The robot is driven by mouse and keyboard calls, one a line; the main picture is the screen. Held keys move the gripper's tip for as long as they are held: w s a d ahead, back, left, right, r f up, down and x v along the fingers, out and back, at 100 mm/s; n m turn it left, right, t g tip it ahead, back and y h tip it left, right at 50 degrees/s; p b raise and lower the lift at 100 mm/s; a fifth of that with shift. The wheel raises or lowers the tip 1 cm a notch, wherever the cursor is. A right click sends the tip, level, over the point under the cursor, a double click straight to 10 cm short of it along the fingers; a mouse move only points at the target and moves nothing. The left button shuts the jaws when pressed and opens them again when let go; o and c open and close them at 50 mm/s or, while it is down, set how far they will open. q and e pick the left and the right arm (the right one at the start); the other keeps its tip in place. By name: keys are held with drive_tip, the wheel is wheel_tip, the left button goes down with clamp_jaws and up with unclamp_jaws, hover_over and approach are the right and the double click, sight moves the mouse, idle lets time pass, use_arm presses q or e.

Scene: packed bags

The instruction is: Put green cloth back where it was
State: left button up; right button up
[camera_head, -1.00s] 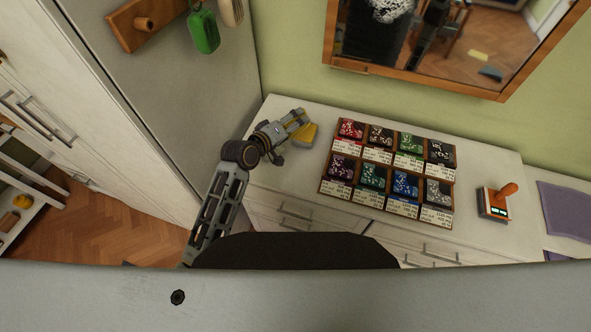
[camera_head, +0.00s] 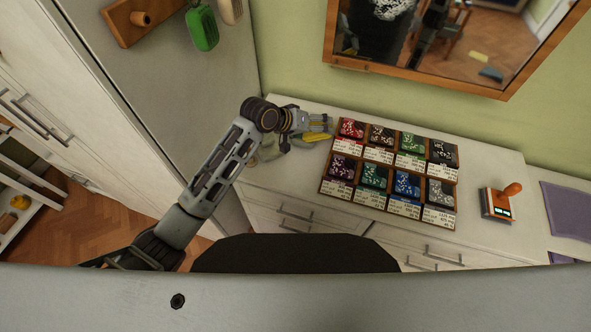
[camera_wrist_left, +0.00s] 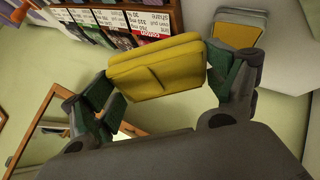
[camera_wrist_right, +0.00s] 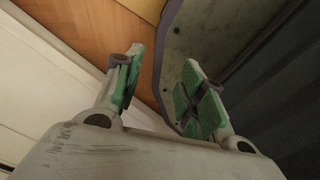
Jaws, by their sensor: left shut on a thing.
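My left gripper (camera_head: 322,127) is shut on a yellow folded cloth (camera_wrist_left: 155,69). In the head view the yellow cloth (camera_head: 316,137) shows just below the fingers, over the white counter, close to the left side of the chip rack. In the left wrist view a grey-green folded piece (camera_wrist_left: 241,17) lies with a yellow piece (camera_wrist_left: 236,36) on the pale surface, beyond the right finger. A clearly green cloth does not show in any view. My right gripper (camera_wrist_right: 163,68) is open and empty, with floor and a grey panel beyond it.
A wood-framed mirror (camera_head: 420,82) hangs behind. A green item (camera_head: 203,30) hangs at upper left.

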sight(313, 136)
use_arm(q)
drive_tip(key=shift+s+d+f+m+g, duration=0.1)
drive_tip(key=shift+d+f+m+g, duration=0.2)
drive_tip(key=shift+m, duration=0.4)
drive_tip(key=shift+s+d+f+m+g+y+b, duration=0.2)
drive_tip(key=shift+m+g+y, duration=0.1)
drive_tip(key=shift+m+g, duration=0.15)
drive_tip(key=shift+s+d+f+m+g+y+b, duration=0.1)
drive_tip(key=shift+f+m+g+y+b, duration=0.1)
drive_tip(key=shift+m+g+y, duration=0.25)
drive_tip(key=shift+s+f+m, duration=0.15)
drive_tip(key=shift+f+m, duration=0.05)
drive_tip(key=shift+m, duration=0.3)
drive_tip(key=shift+s+a+f+m+g+y+b, duration=0.25)
drive_tip(key=shift+a+f+m+g+y+b, duration=0.15)
drive_tip(key=shift+m, duration=0.4)
drive_tip(key=s+a+f+m+y+b, duration=0.1)
drive_tip(key=a+f+m+y, duration=0.1)
drive_tip(key=a+m, duration=0.3)
drive_tip(key=shift+s+a+f, duration=0.2)
drive_tip(key=shift+a+f, duration=0.05)
drive_tip(key=shift+a, duration=0.5)
use_arm(e)
drive_tip(key=shift+w+d+f, duration=0.1)
drive_tip(key=shift+d+f, duration=0.2)
drive_tip(key=shift+f, duration=0.5)
drive_tip(key=shift+w+d+f, duration=0.1)
drive_tip(key=shift+d+f, duration=0.15)
drive_tip(key=shift+f, duration=0.55)
